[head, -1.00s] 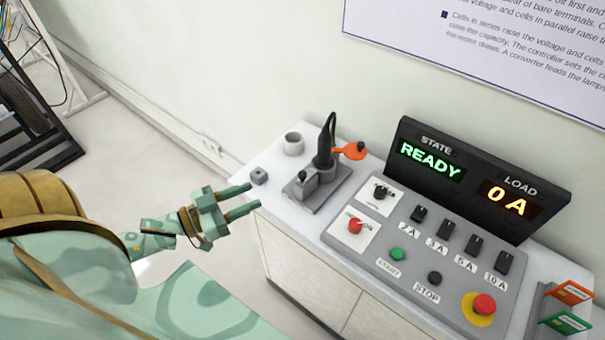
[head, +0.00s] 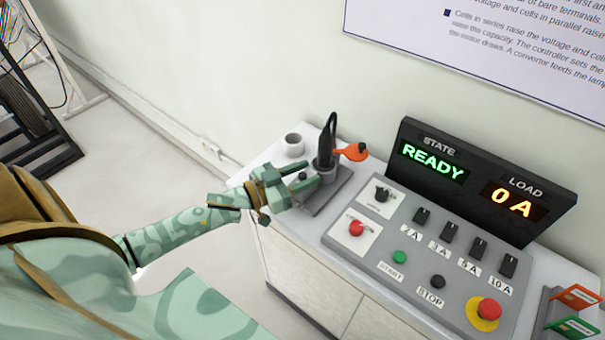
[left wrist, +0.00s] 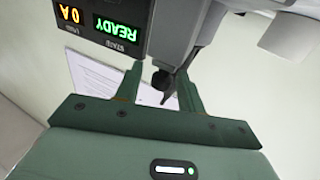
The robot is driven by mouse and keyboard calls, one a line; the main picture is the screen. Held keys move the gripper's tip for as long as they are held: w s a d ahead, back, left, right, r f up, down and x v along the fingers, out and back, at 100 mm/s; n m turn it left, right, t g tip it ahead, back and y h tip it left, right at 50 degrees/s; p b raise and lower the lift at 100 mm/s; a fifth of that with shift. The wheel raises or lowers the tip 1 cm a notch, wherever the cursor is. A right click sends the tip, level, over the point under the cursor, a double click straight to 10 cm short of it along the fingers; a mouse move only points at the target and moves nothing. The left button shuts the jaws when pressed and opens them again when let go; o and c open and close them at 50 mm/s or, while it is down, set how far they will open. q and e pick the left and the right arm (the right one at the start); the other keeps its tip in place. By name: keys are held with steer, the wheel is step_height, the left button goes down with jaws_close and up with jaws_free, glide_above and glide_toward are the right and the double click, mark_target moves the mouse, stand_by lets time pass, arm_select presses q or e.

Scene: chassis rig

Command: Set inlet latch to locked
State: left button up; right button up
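The inlet fixture (head: 325,190) is a grey plate at the bench's left part, with a black plug and cable (head: 326,150) standing in it. A second small dark knob (head: 302,176) sits on the fixture's near left side. My left gripper (head: 312,176) is open, its fingers on either side of this knob and partly hiding the fixture. In the left wrist view the fingers (left wrist: 160,88) are apart, with a dark knob (left wrist: 160,78) in the gap; contact cannot be told. My right gripper is not in view.
A control panel (head: 410,215) with buttons and switches lies to the right, below a display (head: 480,175) reading READY and 0 A. A grey cup (head: 293,145) stands behind the gripper. Colored cards (head: 575,297) stand at the far right.

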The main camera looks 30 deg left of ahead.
arm_select(q)
jaws_close()
steer(key=shift+w, duration=1.3)
steer(key=shift+s, duration=0.1)
jaws_free()
steer(key=shift+d, duration=0.1)
steer(key=p+v, duration=0.2)
steer(key=v, duration=1.4)
